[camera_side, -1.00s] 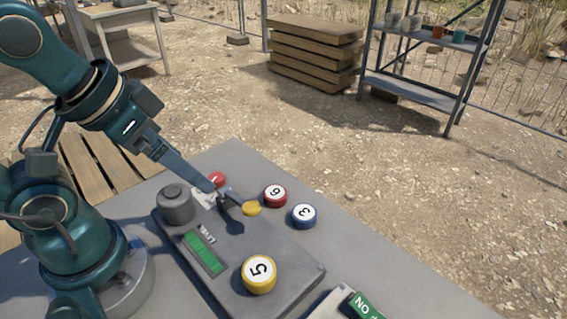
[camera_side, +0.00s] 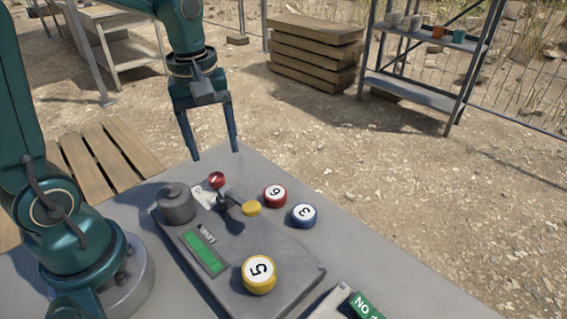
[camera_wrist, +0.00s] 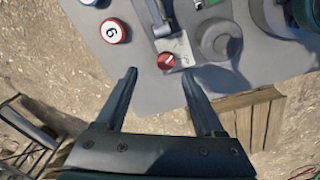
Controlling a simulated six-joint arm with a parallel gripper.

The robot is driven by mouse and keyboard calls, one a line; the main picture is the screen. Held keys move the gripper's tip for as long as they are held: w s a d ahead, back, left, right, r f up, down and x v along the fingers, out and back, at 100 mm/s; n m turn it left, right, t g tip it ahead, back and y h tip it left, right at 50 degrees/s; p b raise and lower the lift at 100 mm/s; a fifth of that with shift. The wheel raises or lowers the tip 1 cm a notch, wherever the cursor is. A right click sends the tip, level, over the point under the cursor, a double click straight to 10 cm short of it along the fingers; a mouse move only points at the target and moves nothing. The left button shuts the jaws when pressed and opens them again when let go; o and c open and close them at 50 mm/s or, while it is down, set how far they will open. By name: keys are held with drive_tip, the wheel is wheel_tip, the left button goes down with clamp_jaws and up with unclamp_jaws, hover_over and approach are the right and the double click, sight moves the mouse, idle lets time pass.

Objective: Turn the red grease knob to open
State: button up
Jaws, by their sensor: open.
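The red grease knob (camera_side: 216,180) is a small round red cap with a white mark, at the far end of the grey machine box (camera_side: 235,262). It also shows in the wrist view (camera_wrist: 166,61), just beyond and between my fingertips, on a pale plate (camera_wrist: 178,47). A dark lever (camera_side: 232,199) stands right beside it. My gripper (camera_side: 216,156) is open and empty, fingers pointing down, above and a little behind the knob in the side view. The fingers touch nothing. In the wrist view my gripper (camera_wrist: 158,75) has its two fingers wide apart.
A grey cylinder (camera_side: 176,203) rises left of the knob. Numbered pucks stand nearby: red 6 (camera_side: 275,195), blue 3 (camera_side: 303,215) and yellow 5 (camera_side: 259,274). A small yellow cap (camera_side: 252,208) and green display (camera_side: 203,251) are on the box.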

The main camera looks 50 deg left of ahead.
sight(216, 177)
drive_tip(key=shift+a+f, duration=0.3)
drive_tip(key=shift+f, duration=0.3)
drive_tip(key=shift+s+a+f+n+g, duration=0.15)
drive_tip(key=shift+f+n+g, duration=0.2)
drive_tip(key=shift+f, duration=2.55)
clamp_jaws()
